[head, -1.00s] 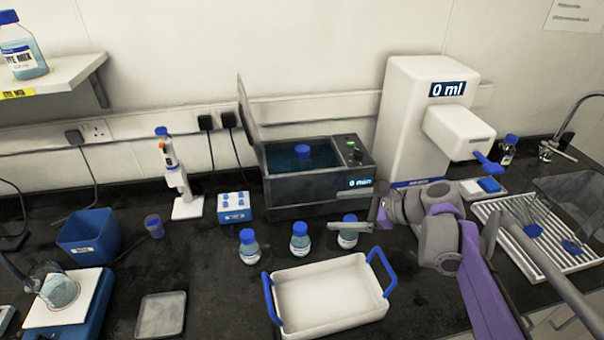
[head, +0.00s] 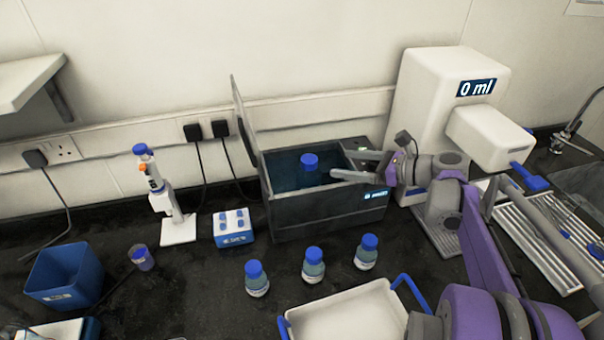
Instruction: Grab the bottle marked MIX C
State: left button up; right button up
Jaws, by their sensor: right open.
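Three blue-capped bottles stand in a row on the dark bench: a left one (head: 257,281), a middle one (head: 313,266) and a right one (head: 366,253). Their labels are too small to read. Another blue-capped bottle (head: 309,170) stands inside the open dark water bath (head: 330,215); its label is not readable. My right gripper (head: 340,164) is open and empty over the right part of the bath, its fingers pointing left toward the bottle in it, apart from the cap. My left gripper is not in view.
The bath's raised lid (head: 243,120) stands at its left. A white tray (head: 345,318) with blue handles lies in front of the bottles. A blue tube rack (head: 233,230), pipette stand (head: 178,228) and blue bin (head: 65,275) are left. A white dispenser (head: 430,90) stands right.

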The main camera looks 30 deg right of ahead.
aim_at(314, 161)
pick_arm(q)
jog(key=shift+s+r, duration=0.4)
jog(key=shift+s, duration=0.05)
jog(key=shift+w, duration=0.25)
pick_arm(e)
jog(key=x, duration=0.4)
jog(key=shift+a+f, duration=0.15)
jog(key=shift+a, duration=0.1)
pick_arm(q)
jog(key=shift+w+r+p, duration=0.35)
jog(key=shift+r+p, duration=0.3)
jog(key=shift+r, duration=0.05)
pick_arm(e)
jog(key=x, duration=0.5)
jog(key=shift+w+d+f, duration=0.1)
jog(key=shift+w+d, duration=0.05)
jog(key=shift+d, duration=0.15)
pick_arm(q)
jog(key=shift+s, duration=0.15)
pick_arm(e)
jog(key=shift+c, duration=0.7)
grip_shut()
